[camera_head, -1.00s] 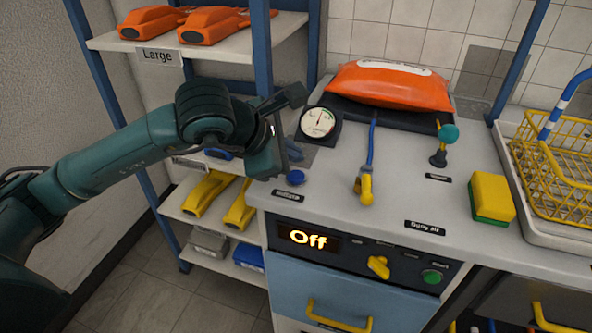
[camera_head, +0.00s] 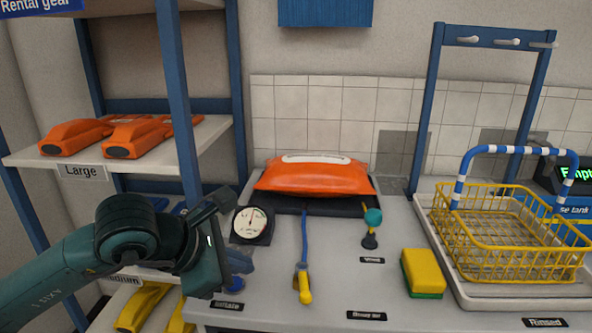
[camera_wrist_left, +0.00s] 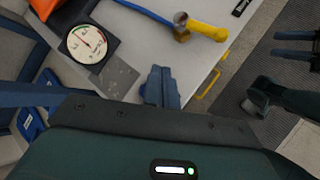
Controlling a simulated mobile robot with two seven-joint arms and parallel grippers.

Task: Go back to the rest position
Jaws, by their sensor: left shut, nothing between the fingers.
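My left arm comes in from the left in the head view. Its gripper (camera_head: 238,262) is at the left end of the grey bench, in front of the round gauge (camera_head: 252,224), with the wrist partly hiding the fingers. In the left wrist view the blue fingers (camera_wrist_left: 160,88) are closed together with nothing between them, over the bench edge. The gauge (camera_wrist_left: 87,44) is beside them there.
An orange bag (camera_head: 314,178) lies on a black mat at the bench back. A blue hose with a yellow nozzle (camera_head: 304,288), a teal-knobbed valve (camera_head: 372,218), a sponge (camera_head: 423,273) and a yellow basket (camera_head: 500,245) stand rightward. A shelf (camera_head: 30,158) with orange bundles is close left.

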